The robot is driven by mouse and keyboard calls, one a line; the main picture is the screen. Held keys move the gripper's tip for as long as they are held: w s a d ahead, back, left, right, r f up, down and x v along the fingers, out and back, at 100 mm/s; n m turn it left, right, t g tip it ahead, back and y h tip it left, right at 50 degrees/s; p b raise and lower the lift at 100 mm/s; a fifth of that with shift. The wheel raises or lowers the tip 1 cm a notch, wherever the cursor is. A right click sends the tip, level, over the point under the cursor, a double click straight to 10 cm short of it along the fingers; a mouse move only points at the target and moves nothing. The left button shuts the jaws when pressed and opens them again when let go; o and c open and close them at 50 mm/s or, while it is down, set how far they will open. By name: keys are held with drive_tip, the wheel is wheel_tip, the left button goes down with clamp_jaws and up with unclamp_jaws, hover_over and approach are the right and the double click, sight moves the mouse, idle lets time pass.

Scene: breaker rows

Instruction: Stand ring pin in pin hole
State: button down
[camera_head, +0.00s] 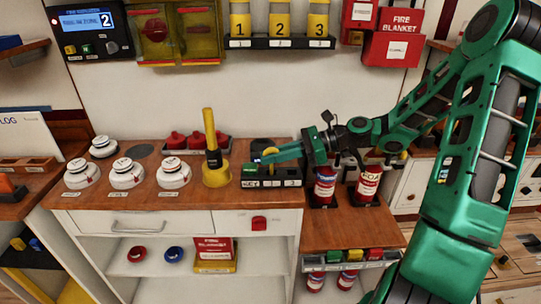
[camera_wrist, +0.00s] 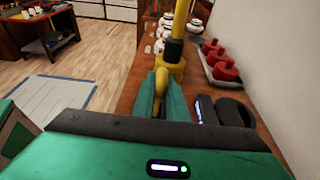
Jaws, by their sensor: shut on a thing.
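My gripper (camera_head: 260,159) reaches in from the right, low over the back right of the wooden counter (camera_head: 140,196). In the wrist view my gripper (camera_wrist: 161,78) has its green fingers shut on a yellow ring-shaped piece, the ring pin (camera_wrist: 160,88). The fingers hide its lower part, and I cannot tell whether it touches anything below. Below the gripper in the head view is a dark labelled block (camera_head: 272,176). I cannot make out a pin hole in either view.
A tall yellow post with a black collar (camera_head: 212,150) stands just left of my gripper. White round detectors (camera_head: 127,173) stand further left. Red knobs (camera_head: 175,139) sit in a rack behind. Red extinguishers (camera_head: 325,185) stand to the right, under my arm.

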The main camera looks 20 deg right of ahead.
drive_tip(key=shift+f, duration=1)
drive_tip(key=c, duration=1.7)
unclamp_jaws()
drive_tip(key=shift+o, duration=0.2)
drive_tip(key=v, duration=1)
drive_tip(key=shift+d, duration=0.35)
